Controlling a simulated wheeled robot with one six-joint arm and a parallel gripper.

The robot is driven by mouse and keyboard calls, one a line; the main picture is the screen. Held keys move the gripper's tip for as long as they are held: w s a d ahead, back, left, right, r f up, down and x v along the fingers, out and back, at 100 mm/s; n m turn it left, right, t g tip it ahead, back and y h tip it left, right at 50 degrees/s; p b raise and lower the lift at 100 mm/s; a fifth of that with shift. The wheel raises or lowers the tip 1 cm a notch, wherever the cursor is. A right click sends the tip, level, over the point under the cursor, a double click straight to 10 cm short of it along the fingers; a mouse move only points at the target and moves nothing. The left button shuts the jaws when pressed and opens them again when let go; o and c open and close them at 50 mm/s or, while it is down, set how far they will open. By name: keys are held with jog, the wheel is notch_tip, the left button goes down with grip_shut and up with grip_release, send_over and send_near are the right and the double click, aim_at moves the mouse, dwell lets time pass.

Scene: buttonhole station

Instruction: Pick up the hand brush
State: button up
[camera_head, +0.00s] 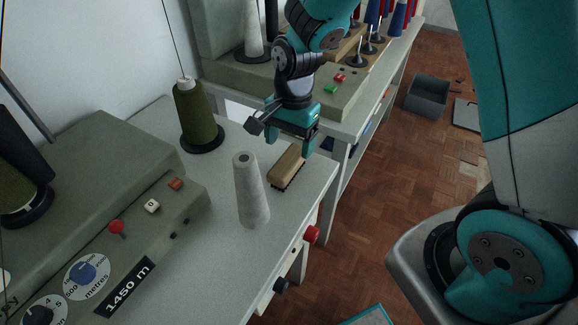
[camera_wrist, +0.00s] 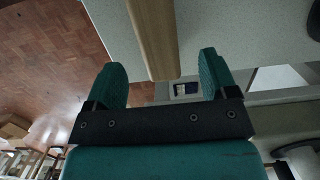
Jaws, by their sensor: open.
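The hand brush (camera_head: 287,167) has a tan wooden back and dark bristles. It lies on the grey work table near its right edge, just right of a white thread cone. In the wrist view the brush's wooden back (camera_wrist: 154,36) extends from the top edge to between the fingers. My gripper (camera_head: 290,143) is above the far end of the brush, with its jaws apart. In the wrist view my gripper (camera_wrist: 170,80) shows two teal fingers on either side of the line of the brush, with nothing clasped between them.
The white thread cone (camera_head: 250,190) stands close left of the brush. A green thread cone (camera_head: 194,115) stands behind it. A grey machine box (camera_head: 95,165) fills the table's left side. Another bench with buttons (camera_head: 338,84) and cones adjoins at the back. A grey bin (camera_head: 427,95) sits on the floor.

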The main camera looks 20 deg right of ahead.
aim_at(288, 160)
jog(key=f, duration=0.7)
jog(key=shift+s+a, duration=0.4)
jog(key=c, duration=1)
jog(key=shift+c, duration=0.2)
jog(key=shift+r, duration=0.15)
notch_tip(288, 160, up, 20)
jog(key=p, duration=0.1)
jog(key=shift+o, duration=0.9)
jog(key=shift+c, duration=0.3)
